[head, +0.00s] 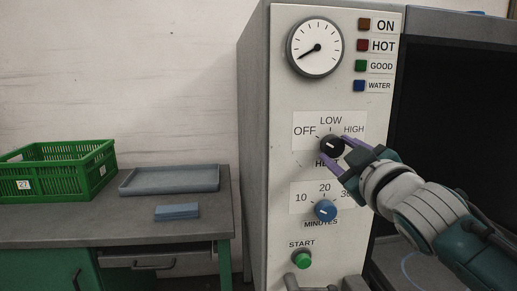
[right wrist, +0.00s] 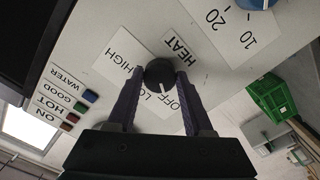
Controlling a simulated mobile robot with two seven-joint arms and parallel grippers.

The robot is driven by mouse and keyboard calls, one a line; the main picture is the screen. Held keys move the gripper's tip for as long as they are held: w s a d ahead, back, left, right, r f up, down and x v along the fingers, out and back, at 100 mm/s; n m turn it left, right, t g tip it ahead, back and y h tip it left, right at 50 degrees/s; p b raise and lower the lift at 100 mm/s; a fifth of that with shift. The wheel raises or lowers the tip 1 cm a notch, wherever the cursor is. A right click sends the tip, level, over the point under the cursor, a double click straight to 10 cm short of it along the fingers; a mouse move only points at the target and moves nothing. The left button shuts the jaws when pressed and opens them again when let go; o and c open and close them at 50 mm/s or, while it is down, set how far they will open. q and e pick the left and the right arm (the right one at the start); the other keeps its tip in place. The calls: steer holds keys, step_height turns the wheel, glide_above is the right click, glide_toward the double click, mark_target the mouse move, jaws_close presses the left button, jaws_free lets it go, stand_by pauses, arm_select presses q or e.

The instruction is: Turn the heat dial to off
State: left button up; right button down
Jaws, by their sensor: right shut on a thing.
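The black heat dial (head: 331,146) is on the front of the light machine panel (head: 281,107), below the marks OFF, LOW and HIGH. Its white line points up and left in the head view, toward the OFF side. In the right wrist view the dial (right wrist: 159,72) has its line pointing between LOW and OFF, nearer OFF. My right gripper (head: 343,157) is shut on the dial, with one purple finger on each side. The fingers also show in the right wrist view (right wrist: 160,80). The HEAT label is partly hidden in the head view. My left gripper is not in view.
A blue minutes dial (head: 325,210) and a green start button (head: 303,260) sit below on the panel. A round gauge (head: 316,47) and several colored lamps are above. A green crate (head: 58,170) and a grey tray (head: 170,179) stand on the table at left.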

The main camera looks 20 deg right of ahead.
steer(key=shift+c, duration=1.5)
jaws_free()
steer(key=v, duration=1)
steer(key=shift+d, duration=0.1)
